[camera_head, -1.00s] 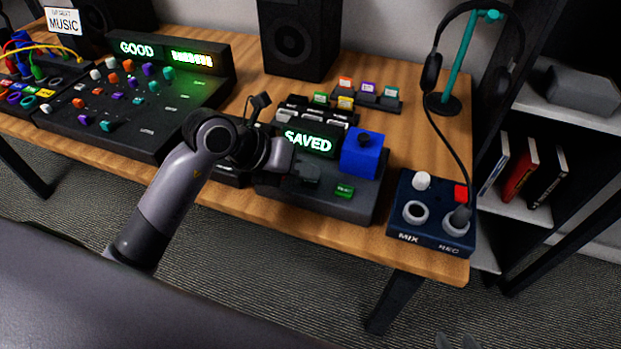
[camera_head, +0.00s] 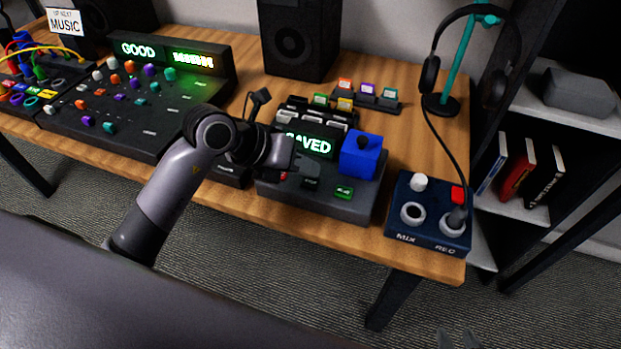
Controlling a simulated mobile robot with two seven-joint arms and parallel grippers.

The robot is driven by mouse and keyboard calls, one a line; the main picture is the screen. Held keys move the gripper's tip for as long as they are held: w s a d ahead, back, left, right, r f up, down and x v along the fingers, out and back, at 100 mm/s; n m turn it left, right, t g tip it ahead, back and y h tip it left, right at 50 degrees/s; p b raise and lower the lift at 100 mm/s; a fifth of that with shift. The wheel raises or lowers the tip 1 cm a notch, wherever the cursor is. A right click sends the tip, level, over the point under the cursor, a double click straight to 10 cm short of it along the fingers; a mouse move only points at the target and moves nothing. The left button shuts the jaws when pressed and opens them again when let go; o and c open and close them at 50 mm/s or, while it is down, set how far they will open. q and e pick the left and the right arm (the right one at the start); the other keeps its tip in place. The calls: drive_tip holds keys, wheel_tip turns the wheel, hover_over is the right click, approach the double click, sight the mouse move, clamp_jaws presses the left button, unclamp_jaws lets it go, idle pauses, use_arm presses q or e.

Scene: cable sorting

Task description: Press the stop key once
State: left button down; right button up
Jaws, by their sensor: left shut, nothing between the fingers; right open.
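The recorder deck (camera_head: 330,206) has a green display (camera_head: 312,144) reading "SAVED", partly covered by my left gripper. Along its front are a green key (camera_head: 344,192), a dark key (camera_head: 311,183) and a bit of red (camera_head: 283,175) that may be another key. Their labels are too small to read, so I cannot tell which is the stop key. My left gripper (camera_head: 306,164) is shut and empty, just above and behind the dark key; I see no clear contact. Only the tips of my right gripper (camera_head: 459,340) show at the bottom edge, open, away from the table.
A blue block (camera_head: 361,157) with a dark knob sits on the deck's right. A MIX/REC box (camera_head: 429,237) stands at the table's right corner. A mixer console (camera_head: 120,140) lies left, a speaker (camera_head: 298,42) behind, and a headphone stand (camera_head: 442,104) at the back right.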

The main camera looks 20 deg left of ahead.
sight(306, 183)
use_arm(q)
drive_tip(key=shift+r+p, duration=2.3)
drive_tip(key=shift+r, duration=0.25)
drive_tip(key=shift+f, duration=0.1)
